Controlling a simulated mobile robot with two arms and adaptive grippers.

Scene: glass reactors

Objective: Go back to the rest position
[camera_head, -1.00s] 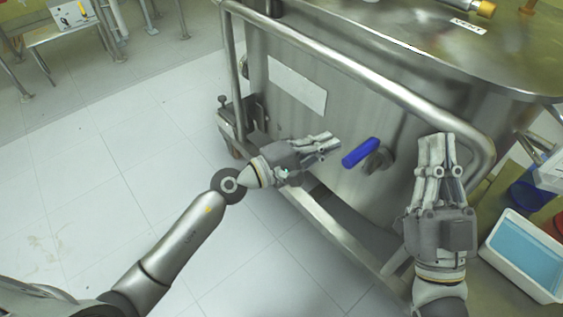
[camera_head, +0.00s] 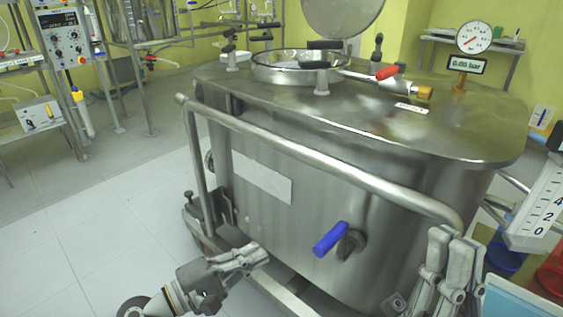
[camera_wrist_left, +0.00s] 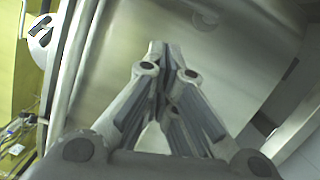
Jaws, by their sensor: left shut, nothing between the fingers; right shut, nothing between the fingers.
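My left gripper (camera_head: 252,252) is at the lower middle of the head view, in front of the lower side of a steel reactor vessel (camera_head: 270,150). It is shut and empty. In the left wrist view its fingers (camera_wrist_left: 158,50) meet at the tips with the steel wall behind them. My right gripper (camera_head: 455,238) is at the lower right, fingers pointing up, shut and empty. It is in front of the right part of the vessel, near the end of the handrail (camera_head: 330,160). Its base is cut off by the frame's lower edge.
A blue-handled valve (camera_head: 330,238) sticks out of the vessel front between my grippers. A red-handled valve (camera_head: 386,72) and a pressure gauge (camera_head: 474,38) are on top. The floor at left (camera_head: 80,225) is clear.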

